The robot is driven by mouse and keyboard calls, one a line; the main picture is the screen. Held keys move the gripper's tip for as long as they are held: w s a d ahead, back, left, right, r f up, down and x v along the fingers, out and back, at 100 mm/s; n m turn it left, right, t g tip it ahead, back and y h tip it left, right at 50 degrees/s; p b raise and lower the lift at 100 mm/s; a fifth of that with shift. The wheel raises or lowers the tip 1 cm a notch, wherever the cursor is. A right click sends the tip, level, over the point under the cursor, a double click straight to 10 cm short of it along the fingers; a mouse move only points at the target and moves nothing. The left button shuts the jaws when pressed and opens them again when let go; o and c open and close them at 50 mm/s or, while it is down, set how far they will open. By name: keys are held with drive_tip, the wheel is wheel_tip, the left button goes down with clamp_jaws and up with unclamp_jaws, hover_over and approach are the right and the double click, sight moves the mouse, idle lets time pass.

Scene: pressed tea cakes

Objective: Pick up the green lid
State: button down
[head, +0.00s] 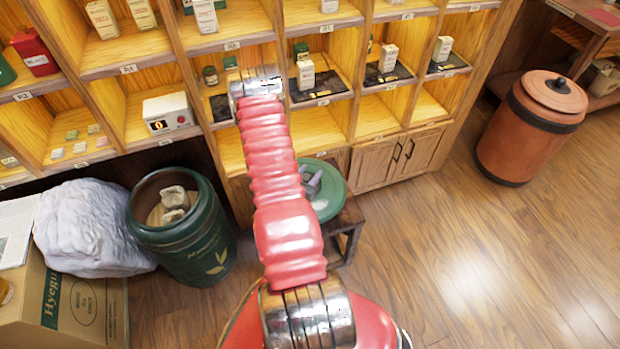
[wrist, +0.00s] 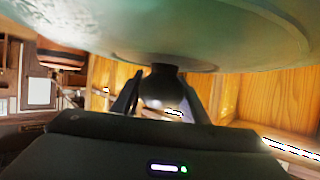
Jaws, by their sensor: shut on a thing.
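The green lid (head: 330,203) is a round disc at the middle of the head view, over a small wooden stool and partly hidden by my red arm. Its underside or face fills the top of the wrist view (wrist: 150,30). My gripper (head: 312,183) is at the lid's middle. In the wrist view its two dark fingers (wrist: 163,88) are closed on either side of the lid's dark round knob. I cannot tell whether the lid still touches the stool.
An open green canister (head: 210,245) with pale lumps inside stands left of my arm. A white wrapped bundle (head: 85,225) and a cardboard box (head: 75,310) are farther left. The wooden stool (head: 347,225) is below the lid. Shelves line the back. A lidded terracotta bin (head: 525,135) stands right; floor between is clear.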

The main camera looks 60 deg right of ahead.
drive_tip(key=shift+r, duration=0.8)
